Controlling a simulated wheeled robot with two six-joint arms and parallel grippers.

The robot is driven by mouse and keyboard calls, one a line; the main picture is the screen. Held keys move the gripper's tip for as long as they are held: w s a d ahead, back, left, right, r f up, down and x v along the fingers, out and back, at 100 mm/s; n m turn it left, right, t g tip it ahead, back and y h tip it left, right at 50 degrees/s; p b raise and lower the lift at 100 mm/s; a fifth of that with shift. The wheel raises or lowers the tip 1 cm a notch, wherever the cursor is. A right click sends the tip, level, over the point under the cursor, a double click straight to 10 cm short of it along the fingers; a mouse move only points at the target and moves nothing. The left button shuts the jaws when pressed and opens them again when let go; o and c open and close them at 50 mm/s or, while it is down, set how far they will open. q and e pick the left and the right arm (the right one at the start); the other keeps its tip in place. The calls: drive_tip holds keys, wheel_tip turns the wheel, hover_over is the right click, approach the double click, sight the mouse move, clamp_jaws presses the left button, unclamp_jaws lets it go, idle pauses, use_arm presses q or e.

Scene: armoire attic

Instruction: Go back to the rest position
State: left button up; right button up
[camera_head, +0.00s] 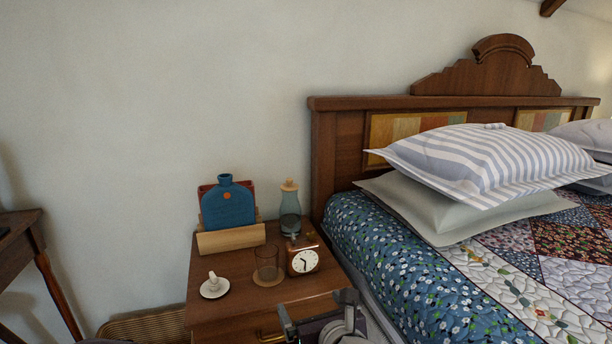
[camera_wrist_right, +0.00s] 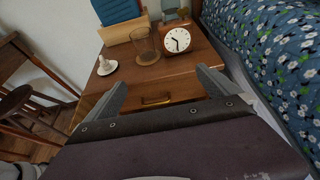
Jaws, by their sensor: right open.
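My right gripper (camera_head: 319,316) is open and empty. In the head view it is at the bottom, in front of the nightstand (camera_head: 225,305) near its right front corner. In the right wrist view the two fingers of the right gripper (camera_wrist_right: 163,88) stand wide apart, with the nightstand (camera_wrist_right: 195,58) beyond them. My left gripper is not in either view.
The nightstand carries a clock (camera_head: 304,261), a glass (camera_head: 267,263) on a coaster, a white dish (camera_head: 214,289), a bottle (camera_head: 290,205) and a wooden holder (camera_head: 231,239). The bed (camera_head: 400,270) stands close on the right. A dark table (camera_head: 22,237) is at left.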

drive_tip(key=s+d+f+m+g+h, duration=0.25)
drive_tip(key=d+f+m, duration=0.35)
drive_tip(key=d+m, duration=0.3)
drive_tip(key=s+d+f+m+g+h, duration=0.1)
drive_tip(key=d+f+m+g+h, duration=0.3)
drive_tip(key=d+m, duration=0.5)
drive_tip(key=s+f+m+g+y, duration=0.3)
drive_tip(key=s+f+m, duration=0.6)
drive_tip(key=m, duration=1.3)
use_arm(q)
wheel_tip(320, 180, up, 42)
drive_tip(key=p, duration=4.1)
drive_tip(key=shift+p, duration=0.4)
use_arm(e)
wheel_tip(320, 180, up, 41)
drive_tip(key=s+a+g, duration=0.1)
drive_tip(key=s+g, duration=0.1)
drive_tip(key=s, duration=0.1)
drive_tip(key=shift+a, duration=0.25)
